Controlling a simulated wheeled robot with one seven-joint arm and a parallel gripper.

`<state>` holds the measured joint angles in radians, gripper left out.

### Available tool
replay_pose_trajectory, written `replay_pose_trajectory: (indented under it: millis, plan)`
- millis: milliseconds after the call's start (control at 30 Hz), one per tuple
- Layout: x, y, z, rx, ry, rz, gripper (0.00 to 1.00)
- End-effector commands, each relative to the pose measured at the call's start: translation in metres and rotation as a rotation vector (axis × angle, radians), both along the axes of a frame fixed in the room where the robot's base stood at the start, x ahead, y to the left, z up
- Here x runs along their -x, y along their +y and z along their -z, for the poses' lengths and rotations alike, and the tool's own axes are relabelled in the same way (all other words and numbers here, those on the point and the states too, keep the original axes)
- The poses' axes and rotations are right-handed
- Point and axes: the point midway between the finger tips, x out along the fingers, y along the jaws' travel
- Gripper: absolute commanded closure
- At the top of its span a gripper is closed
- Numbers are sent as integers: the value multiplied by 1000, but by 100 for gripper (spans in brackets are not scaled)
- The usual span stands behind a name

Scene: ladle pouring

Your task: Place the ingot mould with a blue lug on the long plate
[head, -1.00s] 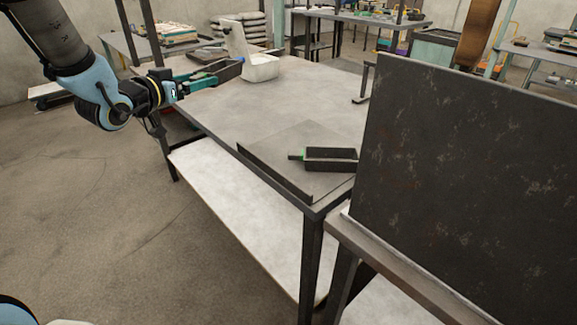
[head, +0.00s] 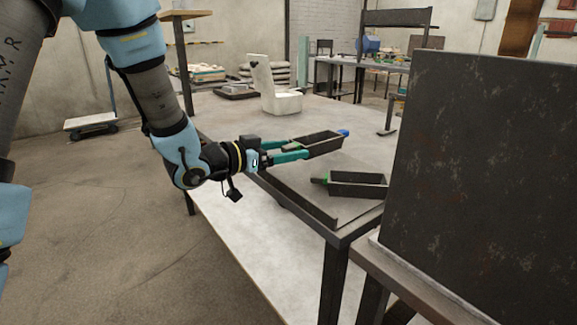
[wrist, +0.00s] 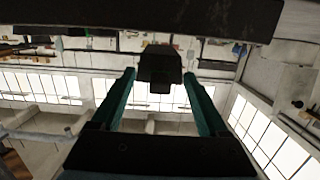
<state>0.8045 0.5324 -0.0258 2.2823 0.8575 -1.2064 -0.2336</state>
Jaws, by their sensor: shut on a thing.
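The ingot mould with a blue lug (head: 318,143) is a dark open trough, and its blue lug is at its right end in the head view. My gripper (head: 304,149) is shut on its left part with teal fingers and holds it above the table. In the wrist view, a dark block (wrist: 160,64) shows between the fingers (wrist: 159,76). A grey plate (head: 292,181) with a dark raised front edge lies on the table below the held mould. I cannot tell for sure that it is the long plate.
A second dark mould with a green lug (head: 357,184) lies on the plate, right of the held one. A large dark upright panel (head: 475,180) stands at the right. A white container (head: 284,103) stands at the back. The table middle (head: 240,128) is clear.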

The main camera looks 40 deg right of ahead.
Motion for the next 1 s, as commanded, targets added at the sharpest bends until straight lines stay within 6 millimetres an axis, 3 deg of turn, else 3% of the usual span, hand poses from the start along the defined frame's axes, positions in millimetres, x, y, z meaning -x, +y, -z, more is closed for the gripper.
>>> replay_pose_trajectory:
  millis: [233,1000]
  plan:
    - [0,0,32,1,0,0,100]
    - [0,0,48,3,-1,-1,100]
